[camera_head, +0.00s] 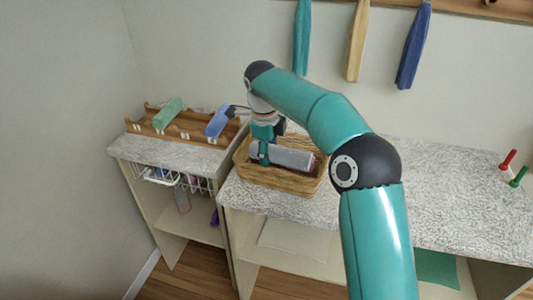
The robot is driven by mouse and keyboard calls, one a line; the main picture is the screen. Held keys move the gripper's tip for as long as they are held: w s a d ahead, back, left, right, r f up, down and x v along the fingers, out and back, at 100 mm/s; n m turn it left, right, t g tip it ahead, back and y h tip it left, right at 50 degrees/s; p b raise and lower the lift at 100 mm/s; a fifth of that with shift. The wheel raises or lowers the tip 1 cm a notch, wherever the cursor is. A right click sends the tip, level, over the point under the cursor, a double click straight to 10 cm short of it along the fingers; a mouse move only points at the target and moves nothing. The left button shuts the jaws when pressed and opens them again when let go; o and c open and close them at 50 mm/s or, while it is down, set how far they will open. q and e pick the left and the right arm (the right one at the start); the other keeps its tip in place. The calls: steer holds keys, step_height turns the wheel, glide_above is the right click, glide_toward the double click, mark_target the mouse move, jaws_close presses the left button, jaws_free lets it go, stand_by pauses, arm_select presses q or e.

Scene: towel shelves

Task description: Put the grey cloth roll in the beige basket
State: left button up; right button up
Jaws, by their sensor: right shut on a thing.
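The grey cloth roll (293,158) lies lengthwise at a slight slant within the outline of the beige wicker basket (280,181). I cannot tell whether it rests on the basket's bottom or hangs just above it. My right gripper (264,156) reaches down over the basket and is shut on the roll near its left end. The gripper and wrist hide part of the roll and the basket's back left. My left gripper is not in view.
A wooden rack (150,122) with a green roll (168,112) and a blue roll (219,121) stands left of the basket. A wire basket (158,176) hangs below it. Towels hang on the wall behind. Red (508,159) and green pegs stand far right; the worktop (455,200) between is clear.

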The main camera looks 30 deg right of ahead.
steer(key=shift+f+b, duration=0.45)
steer(key=shift+f, duration=0.15)
steer(key=o, duration=1.1)
steer(key=shift+o, duration=0.2)
steer(key=shift+r, duration=0.15)
steer(key=shift+r+p, duration=0.3)
steer(key=shift+p, duration=0.05)
steer(key=p+v, duration=0.3)
steer(key=v, duration=0.9)
steer(key=shift+r, duration=0.25)
